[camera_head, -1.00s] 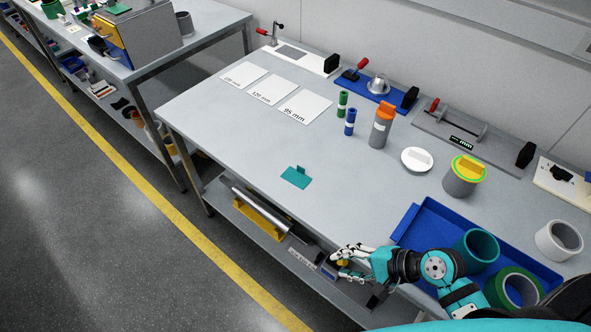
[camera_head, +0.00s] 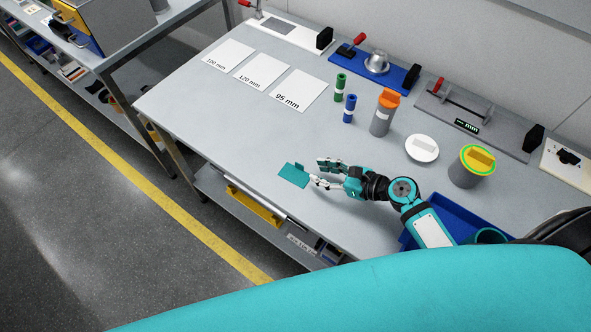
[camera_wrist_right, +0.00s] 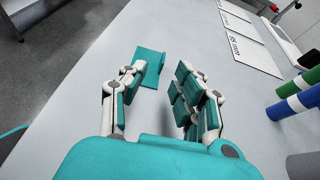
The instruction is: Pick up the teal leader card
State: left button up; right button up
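The teal leader card (camera_head: 294,175) lies flat on the grey table near its front edge, with a small raised tab on it. My right gripper (camera_head: 322,173) is just to the right of the card, low over the table, its fingers pointing at it. In the right wrist view the card (camera_wrist_right: 150,66) lies ahead, beyond the fingertips and nearer the left finger. The right gripper (camera_wrist_right: 160,82) is open, with bare table between its fingers. Whether the left fingertip touches the card I cannot tell. My left gripper is not in view.
Green (camera_head: 341,86) and blue (camera_head: 349,108) rolls and a grey orange-topped canister (camera_head: 383,114) stand behind the gripper. A white round lid (camera_head: 421,148) lies to the right. A blue tray (camera_head: 455,212) sits under my right arm. White size sheets (camera_head: 261,71) lie at the back left.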

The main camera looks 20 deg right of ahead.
aim_at(302, 166)
jog(key=shift+x, duration=1.1)
jog(key=x, duration=0.4)
jog(key=shift+w+d+p, duration=0.1)
jog(key=shift+w+p, duration=0.3)
jog(key=shift+w+f, duration=0.15)
jog(key=shift+f, duration=0.05)
jog(key=shift+c, duration=0.3)
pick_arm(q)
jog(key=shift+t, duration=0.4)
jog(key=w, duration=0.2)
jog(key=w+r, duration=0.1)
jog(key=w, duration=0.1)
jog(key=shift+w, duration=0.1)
pick_arm(e)
grip_shut()
